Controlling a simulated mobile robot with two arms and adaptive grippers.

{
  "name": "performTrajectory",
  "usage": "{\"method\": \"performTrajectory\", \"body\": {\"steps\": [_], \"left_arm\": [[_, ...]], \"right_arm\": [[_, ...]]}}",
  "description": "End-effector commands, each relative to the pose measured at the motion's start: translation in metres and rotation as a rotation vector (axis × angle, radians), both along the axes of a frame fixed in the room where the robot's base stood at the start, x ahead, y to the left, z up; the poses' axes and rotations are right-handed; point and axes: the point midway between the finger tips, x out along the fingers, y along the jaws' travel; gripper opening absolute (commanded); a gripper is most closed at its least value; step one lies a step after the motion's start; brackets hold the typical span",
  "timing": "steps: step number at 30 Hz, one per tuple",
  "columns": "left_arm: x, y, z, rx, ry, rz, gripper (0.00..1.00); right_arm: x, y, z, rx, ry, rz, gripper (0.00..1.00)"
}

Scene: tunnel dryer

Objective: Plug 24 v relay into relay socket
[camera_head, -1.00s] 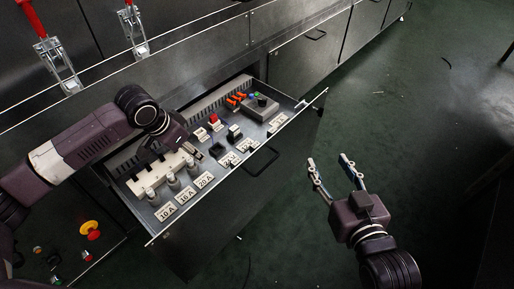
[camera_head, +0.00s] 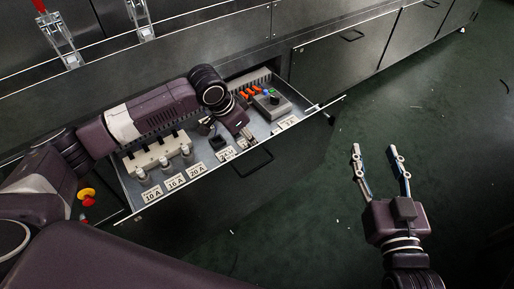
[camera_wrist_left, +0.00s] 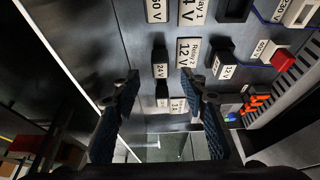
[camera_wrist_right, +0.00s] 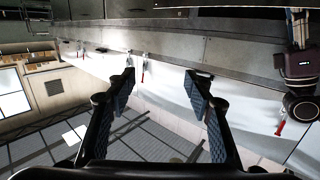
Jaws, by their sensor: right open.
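The open drawer (camera_head: 135,213) holds the relay parts. In the left wrist view a black block (camera_wrist_left: 160,55), whose label seems to read 24 V, stands just beyond my left fingertips; a similar block (camera_wrist_left: 163,89) shows between them. Another black block (camera_wrist_left: 221,51) stands to the right. My right gripper (camera_head: 379,160) is open and empty over the floor.
The drawer also holds a row of fuse parts (camera_head: 161,149) on the left, orange connectors (camera_wrist_left: 257,99) and a grey control box (camera_head: 270,103). A red-topped part (camera_wrist_left: 282,59) stands near the ribbed duct. The drawer handle (camera_head: 253,164) juts forward. Floor on the right is clear.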

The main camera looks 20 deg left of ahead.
Motion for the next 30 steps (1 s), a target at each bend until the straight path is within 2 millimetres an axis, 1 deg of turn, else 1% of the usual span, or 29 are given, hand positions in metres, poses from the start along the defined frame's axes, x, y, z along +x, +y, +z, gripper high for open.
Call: {"method": "performTrajectory", "body": {"steps": [3, 8, 10, 14, 19, 24, 30], "left_arm": [[0.002, -0.002, -0.006, 0.0, -0.001, -0.001, 0.4], [0.003, -0.002, -0.009, 0.0, 0.0, -0.001, 0.4], [0.004, -0.003, -0.012, 0.0, 0.0, -0.001, 0.4], [0.006, -0.004, -0.02, 0.0, 0.0, -0.001, 0.4], [0.01, -0.007, -0.03, 0.0, -0.001, -0.001, 0.4], [0.013, -0.009, -0.041, 0.0, 0.001, -0.001, 0.4], [0.017, -0.012, -0.052, 0.0, 0.0, -0.001, 0.4]], "right_arm": [[0.001, 0.002, 0.011, 0.013, -0.051, 0.003, 0.48], [0.002, 0.003, 0.02, 0.024, -0.093, 0.005, 0.48], [0.002, 0.004, 0.029, 0.034, -0.133, 0.009, 0.48], [-0.001, 0.007, 0.052, 0.063, -0.242, 0.015, 0.48], [-0.009, 0.009, 0.085, 0.104, -0.393, 0.024, 0.48], [-0.023, 0.009, 0.116, 0.146, -0.543, 0.032, 0.48], [-0.042, 0.008, 0.143, 0.187, -0.686, 0.04, 0.48]]}}
